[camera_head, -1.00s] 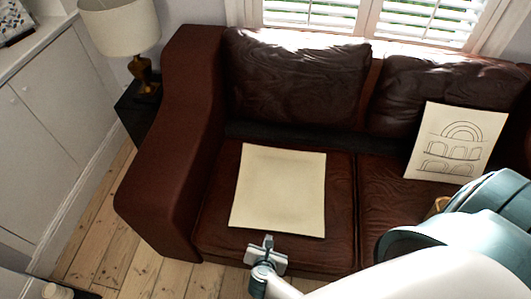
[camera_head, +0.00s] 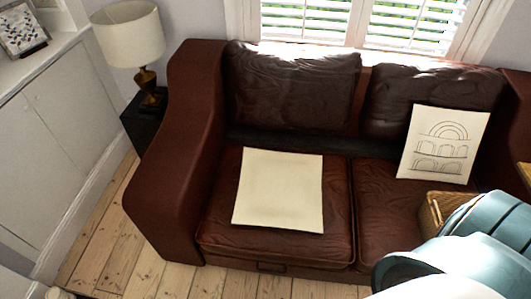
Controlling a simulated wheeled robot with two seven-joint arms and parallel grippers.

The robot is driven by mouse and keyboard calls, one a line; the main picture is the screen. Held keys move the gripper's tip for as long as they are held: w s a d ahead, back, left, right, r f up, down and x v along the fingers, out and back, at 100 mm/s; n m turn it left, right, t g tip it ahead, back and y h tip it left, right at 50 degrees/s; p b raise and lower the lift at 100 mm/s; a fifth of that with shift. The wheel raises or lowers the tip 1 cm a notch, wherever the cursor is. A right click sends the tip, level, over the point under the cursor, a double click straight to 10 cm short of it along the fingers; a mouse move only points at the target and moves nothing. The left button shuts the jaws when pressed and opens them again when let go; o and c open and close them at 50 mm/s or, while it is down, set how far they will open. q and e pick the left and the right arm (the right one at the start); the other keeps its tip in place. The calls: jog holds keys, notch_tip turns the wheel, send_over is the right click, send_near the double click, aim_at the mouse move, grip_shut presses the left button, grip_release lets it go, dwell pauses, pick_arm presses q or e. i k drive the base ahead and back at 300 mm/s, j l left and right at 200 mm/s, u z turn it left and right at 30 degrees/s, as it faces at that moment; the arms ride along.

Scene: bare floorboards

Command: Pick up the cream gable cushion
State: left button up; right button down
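A plain cream square cushion (camera_head: 280,190) lies flat on the left seat of the brown leather sofa. A second cream cushion (camera_head: 443,147), printed with line-drawn arches, leans against the right back cushion. I cannot tell for sure from the print which one is called gable. Both are uncovered, and nothing holds them. My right arm comes in at the bottom right, and its gripper is out of the picture. My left gripper is not in view either.
The sofa (camera_head: 170,170) has a high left arm and tall back cushions. A wicker basket (camera_head: 432,212) stands at the right, partly hidden by my arm. A lamp (camera_head: 130,40) stands on a dark side table (camera_head: 143,125). Bare floorboards (camera_head: 115,240) show at the lower left.

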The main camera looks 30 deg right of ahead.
aim_at(277, 190)
jog(key=i+j+z, duration=0.15)
jog(key=j, duration=0.2)
jog(key=i+j+z, duration=0.35)
jog(key=j, duration=0.35)
jog(key=i+j+z, duration=0.15)
jog(key=j, duration=0.25)
